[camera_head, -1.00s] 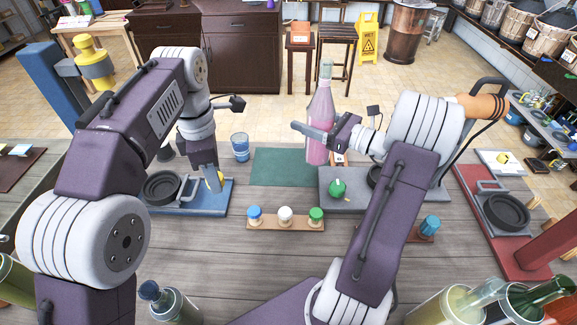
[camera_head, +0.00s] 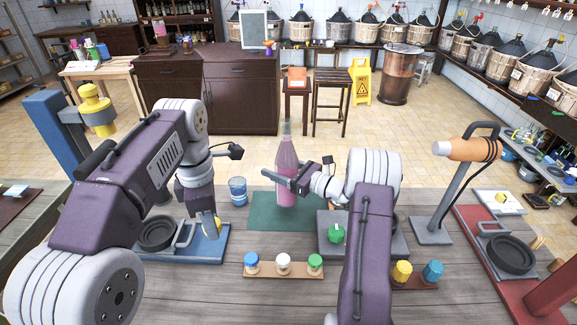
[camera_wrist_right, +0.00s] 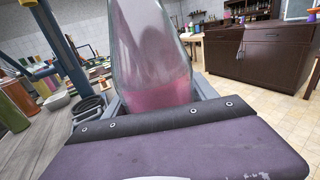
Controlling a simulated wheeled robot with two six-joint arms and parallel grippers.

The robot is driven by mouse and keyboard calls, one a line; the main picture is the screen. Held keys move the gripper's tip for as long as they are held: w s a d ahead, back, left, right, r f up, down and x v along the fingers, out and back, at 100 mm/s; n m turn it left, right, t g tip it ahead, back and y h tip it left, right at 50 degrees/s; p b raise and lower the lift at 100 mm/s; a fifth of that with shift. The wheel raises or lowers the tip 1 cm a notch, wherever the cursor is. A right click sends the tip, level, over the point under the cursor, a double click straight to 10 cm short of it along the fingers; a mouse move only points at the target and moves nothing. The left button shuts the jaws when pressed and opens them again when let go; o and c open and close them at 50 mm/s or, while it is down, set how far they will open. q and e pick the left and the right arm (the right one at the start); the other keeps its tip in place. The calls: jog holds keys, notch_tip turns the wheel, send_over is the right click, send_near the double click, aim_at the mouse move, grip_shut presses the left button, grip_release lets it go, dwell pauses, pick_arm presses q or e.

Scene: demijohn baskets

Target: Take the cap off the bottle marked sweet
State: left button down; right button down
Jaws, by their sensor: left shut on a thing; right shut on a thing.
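A clear bottle of pink liquid (camera_head: 287,158) stands upright over the green mat (camera_head: 262,212). My right gripper (camera_head: 283,182) is shut around its lower body; I cannot tell whether its base touches the mat. The bottle also fills the middle of the right wrist view (camera_wrist_right: 150,55). No marking on it is readable, and I cannot make out a cap on its neck. My left gripper (camera_head: 212,228) is low over the blue-based stand (camera_head: 185,255), shut on a small yellow thing (camera_head: 218,225) that its fingers mostly hide.
A rack with blue, white and green caps (camera_head: 283,269) is at the front middle. Yellow and blue caps (camera_head: 402,271) sit at its right. A blue cup (camera_head: 238,191) stands left of the mat. A grey stand with a green knob (camera_head: 336,233) and a red-based stand (camera_head: 474,222) are on the right.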

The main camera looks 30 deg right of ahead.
jog(key=f, duration=0.2)
jog(key=w+f, duration=0.1)
jog(key=f, duration=0.1)
jog(key=shift+f, duration=0.15)
jog(key=shift+s+a, duration=0.1)
jog(key=shift+s, duration=0.05)
jog(key=c, duration=0.6)
grip_release()
jog(key=shift+f, duration=0.2)
jog(key=shift+c, duration=0.2)
jog(key=o, duration=0.4)
